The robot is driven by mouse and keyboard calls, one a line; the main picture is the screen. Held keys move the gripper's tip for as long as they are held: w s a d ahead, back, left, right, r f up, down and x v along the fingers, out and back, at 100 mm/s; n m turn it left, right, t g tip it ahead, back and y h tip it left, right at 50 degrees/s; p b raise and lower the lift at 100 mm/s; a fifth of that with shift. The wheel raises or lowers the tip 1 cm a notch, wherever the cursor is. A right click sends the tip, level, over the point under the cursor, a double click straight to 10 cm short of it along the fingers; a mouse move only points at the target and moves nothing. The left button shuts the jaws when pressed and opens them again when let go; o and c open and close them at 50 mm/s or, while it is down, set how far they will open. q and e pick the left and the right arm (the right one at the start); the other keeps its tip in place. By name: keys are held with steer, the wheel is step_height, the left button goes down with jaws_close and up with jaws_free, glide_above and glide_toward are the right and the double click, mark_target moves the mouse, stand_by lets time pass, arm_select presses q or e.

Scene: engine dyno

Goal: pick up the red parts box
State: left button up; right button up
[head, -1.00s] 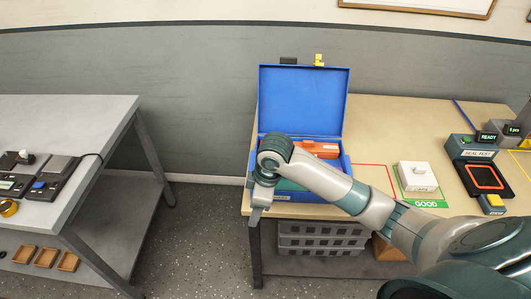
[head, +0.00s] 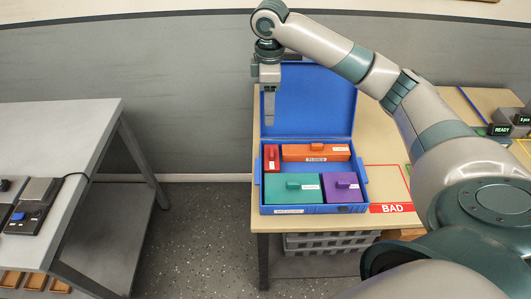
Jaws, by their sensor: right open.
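The red parts box (head: 271,159) is a small narrow box with a knob on top. It sits in the back left compartment of the open blue case (head: 262,187), left of an orange box (head: 316,152). My right gripper (head: 269,112) points down above the back left of the case, in front of its raised lid. Its jaws are open and empty, above the red box and apart from it. My left gripper is out of view.
A teal box (head: 291,189) and a purple box (head: 342,187) fill the front of the case. A red BAD label (head: 391,208) lies to its right. A grey bench (head: 75,120) stands at the left across a floor gap.

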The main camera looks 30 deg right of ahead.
steer(key=p, duration=0.4)
glide_above(272, 153)
steer(key=w, duration=0.1)
steer(key=f, duration=1.1)
steer(key=shift+a+f, duration=0.15)
steer(key=shift+a, duration=0.05)
steer(key=shift+f, duration=0.45)
